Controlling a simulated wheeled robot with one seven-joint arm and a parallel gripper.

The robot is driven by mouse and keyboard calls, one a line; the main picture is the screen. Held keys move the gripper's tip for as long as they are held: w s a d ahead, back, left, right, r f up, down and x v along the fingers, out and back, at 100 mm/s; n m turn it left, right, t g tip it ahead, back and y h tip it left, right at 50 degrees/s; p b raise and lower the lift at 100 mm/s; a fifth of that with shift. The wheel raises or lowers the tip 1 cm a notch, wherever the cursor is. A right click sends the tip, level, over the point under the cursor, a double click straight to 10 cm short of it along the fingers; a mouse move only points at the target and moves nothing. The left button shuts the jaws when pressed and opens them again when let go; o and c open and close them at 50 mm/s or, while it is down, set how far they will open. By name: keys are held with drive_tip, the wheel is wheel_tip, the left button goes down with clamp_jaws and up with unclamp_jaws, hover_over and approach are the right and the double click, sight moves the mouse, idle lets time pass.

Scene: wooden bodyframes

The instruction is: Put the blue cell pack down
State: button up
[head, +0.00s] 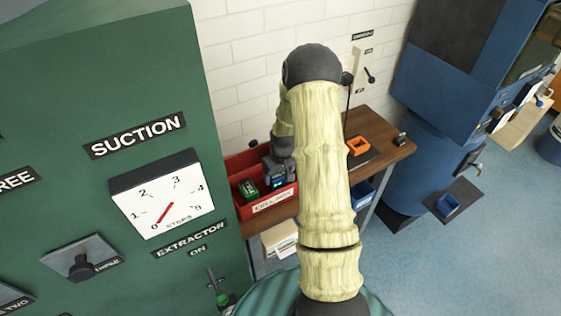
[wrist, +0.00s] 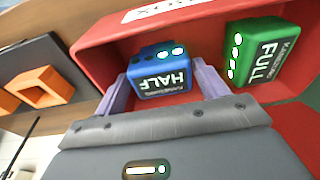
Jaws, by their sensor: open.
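The blue cell pack (wrist: 160,72), labelled HALF with lit dots on its top edge, is inside the red box (wrist: 95,52) in the wrist view. My gripper (wrist: 161,78) is open, with one pale finger on each side of the blue pack. I cannot tell whether either finger touches it, or whether its underside rests fully on the box floor. In the head view my gripper (head: 277,172) is down in the red box (head: 287,195), and it mostly hides the blue pack there.
A green cell pack (wrist: 258,55) labelled FULL sits in the same box, right of the blue one. An orange open frame (wrist: 45,87) lies on the wooden bench (head: 385,148) outside the box. A green cabinet (head: 100,80) stands close on the left.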

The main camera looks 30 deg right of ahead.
wheel_tip(320, 180, up, 10)
drive_tip(key=s+b, duration=0.1)
drive_tip(key=b, duration=0.1)
drive_tip(key=shift+s+b, duration=0.2)
drive_tip(key=shift+b, duration=0.1)
idle(0.4)
drive_tip(key=s+a+r, duration=0.3)
drive_tip(key=s+a, duration=0.4)
drive_tip(key=s, duration=0.1)
drive_tip(key=s+a+r, duration=0.4)
drive_tip(key=s+a, duration=0.4)
drive_tip(key=s, duration=0.1)
drive_tip(key=shift+a+t, duration=0.15)
drive_tip(key=shift+t, duration=0.25)
drive_tip(key=shift+r, duration=0.1)
drive_tip(key=shift+a, duration=0.1)
